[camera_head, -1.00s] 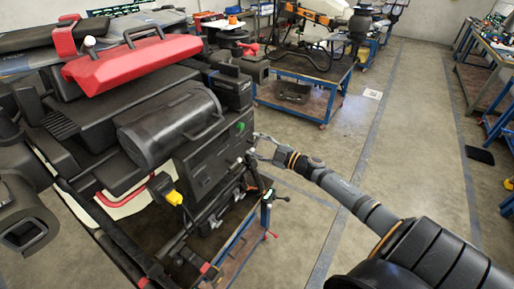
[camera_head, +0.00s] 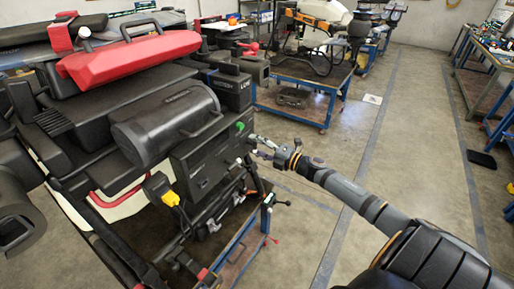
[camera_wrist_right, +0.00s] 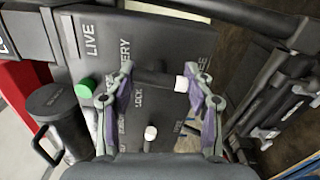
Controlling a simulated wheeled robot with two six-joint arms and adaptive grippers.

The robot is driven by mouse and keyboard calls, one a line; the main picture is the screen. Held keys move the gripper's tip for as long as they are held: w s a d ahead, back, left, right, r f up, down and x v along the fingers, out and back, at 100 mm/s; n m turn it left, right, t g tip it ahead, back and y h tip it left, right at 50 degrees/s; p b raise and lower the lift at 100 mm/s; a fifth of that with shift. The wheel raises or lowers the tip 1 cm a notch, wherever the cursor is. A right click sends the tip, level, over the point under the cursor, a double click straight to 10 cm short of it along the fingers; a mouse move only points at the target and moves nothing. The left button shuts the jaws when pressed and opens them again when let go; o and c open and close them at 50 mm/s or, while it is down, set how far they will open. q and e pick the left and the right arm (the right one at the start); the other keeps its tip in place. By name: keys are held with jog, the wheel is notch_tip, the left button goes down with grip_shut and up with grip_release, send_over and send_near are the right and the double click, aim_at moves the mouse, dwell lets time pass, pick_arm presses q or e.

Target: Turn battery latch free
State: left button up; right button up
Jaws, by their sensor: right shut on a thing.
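The battery latch is a short black lever (camera_wrist_right: 155,78) with a white end, on a dark panel (camera_wrist_right: 165,40) lettered LIVE, BATTERY, LOCK and FREE. In the right wrist view the lever lies crosswise between my right gripper's fingertips (camera_wrist_right: 163,82), its white end by the right finger. My right gripper (camera_head: 257,146) is shut on it at the right edge of the drone's battery panel (camera_head: 205,165). The fingers look well apart, with the lever spanning between them. A green knob (camera_wrist_right: 86,88) sits left of the fingers. My left gripper is not in view.
A second white-tipped knob (camera_wrist_right: 150,132) sits below the lever. A black cylinder (camera_head: 168,125) with a handle and a red cover (camera_head: 130,62) are on the drone. A blue-framed cart (camera_head: 245,240) stands below.

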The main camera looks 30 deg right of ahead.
jog(key=shift+n, duration=0.6)
jog(key=o, duration=1.1)
